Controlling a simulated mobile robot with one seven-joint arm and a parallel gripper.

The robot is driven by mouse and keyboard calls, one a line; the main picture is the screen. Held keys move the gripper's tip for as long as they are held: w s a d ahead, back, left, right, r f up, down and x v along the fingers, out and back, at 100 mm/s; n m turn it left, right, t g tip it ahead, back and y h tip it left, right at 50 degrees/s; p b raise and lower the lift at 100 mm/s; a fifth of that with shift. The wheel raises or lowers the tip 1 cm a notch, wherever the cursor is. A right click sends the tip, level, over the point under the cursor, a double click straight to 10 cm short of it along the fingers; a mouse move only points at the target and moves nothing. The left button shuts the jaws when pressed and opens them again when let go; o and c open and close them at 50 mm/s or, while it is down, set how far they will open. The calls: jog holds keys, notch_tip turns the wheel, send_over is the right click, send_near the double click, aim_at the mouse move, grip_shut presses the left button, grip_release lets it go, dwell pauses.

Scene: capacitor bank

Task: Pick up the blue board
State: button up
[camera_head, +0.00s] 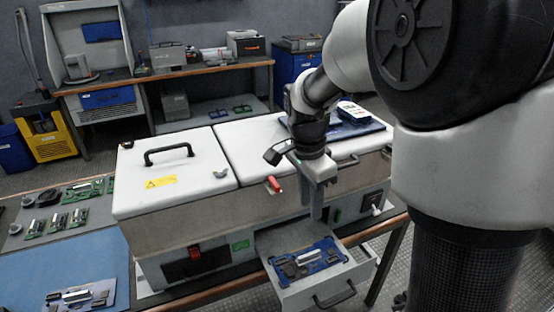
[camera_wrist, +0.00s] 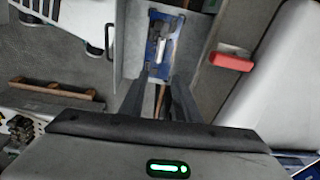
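The blue board (camera_head: 306,258), with a silver cylinder and dark parts on it, lies flat in an open grey drawer (camera_head: 298,298) at the front of the white machine. In the wrist view the blue board (camera_wrist: 153,62) shows beyond my fingertips, its near part partly hidden by them. My gripper (camera_head: 316,214) points down above the back of the drawer, near the machine's front. In the wrist view the two fingers of my gripper (camera_wrist: 159,80) stand apart with nothing held between them.
The white machine (camera_head: 175,160) stands behind the drawer, with a red handle (camera_head: 273,184) on its front. It also shows as a red grip in the wrist view (camera_wrist: 231,61). Another board (camera_head: 80,297) lies at the blue mat's front edge; several green boards lie further left.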

jog(key=b, duration=0.2)
send_over(309, 253)
jog(key=shift+m, duration=0.3)
notch_tip(309, 253, down, 14)
jog(key=shift+a+r, duration=0.15)
jog(key=shift+r, duration=0.1)
jog(key=shift+s+f+b, duration=0.1)
jog(key=shift+f+b, duration=0.7)
jog(key=shift+f, duration=1.85)
grip_shut()
